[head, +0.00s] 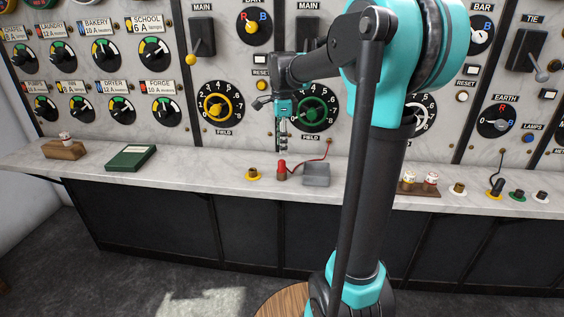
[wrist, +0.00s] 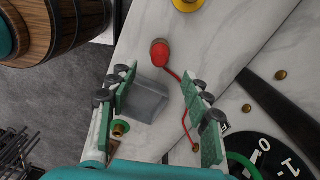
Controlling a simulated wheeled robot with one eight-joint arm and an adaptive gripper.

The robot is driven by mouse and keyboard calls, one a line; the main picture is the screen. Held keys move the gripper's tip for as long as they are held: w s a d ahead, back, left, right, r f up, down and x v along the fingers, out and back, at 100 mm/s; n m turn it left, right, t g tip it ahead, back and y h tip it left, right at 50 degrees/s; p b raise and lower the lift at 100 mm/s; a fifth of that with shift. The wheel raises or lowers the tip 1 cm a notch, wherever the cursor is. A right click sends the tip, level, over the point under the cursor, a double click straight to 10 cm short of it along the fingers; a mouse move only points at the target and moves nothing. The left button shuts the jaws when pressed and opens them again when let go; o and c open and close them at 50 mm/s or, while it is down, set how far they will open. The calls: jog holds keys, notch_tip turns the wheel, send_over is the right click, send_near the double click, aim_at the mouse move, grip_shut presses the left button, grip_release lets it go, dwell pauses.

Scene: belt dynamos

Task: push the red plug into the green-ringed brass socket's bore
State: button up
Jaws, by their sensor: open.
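The red plug (head: 281,168) stands on the marble ledge with its red cord running to the panel; it also shows in the wrist view (wrist: 160,51), beyond my fingertips. A green-ringed brass socket (wrist: 120,128) shows in the wrist view beside the grey block, on the opposite side from the plug. My arm seems to hide it in the head view. Another green-ringed socket (head: 517,195) is at the far right of the ledge. My gripper (head: 283,149) points down above the plug, apart from it. In the wrist view its fingers (wrist: 158,80) are spread and empty.
The grey block (head: 316,174) stands between the plug and the nearer green-ringed socket. A yellow-ringed socket (head: 253,175) is left of the plug. The upright switch panel with a green handwheel (head: 314,112) is close behind my gripper.

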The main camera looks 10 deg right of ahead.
aim_at(282, 160)
notch_tip(282, 160, down, 8)
jog(key=shift+r, duration=0.1)
jog(key=shift+c, duration=0.5)
grip_shut()
jog(key=shift+r, duration=2.3)
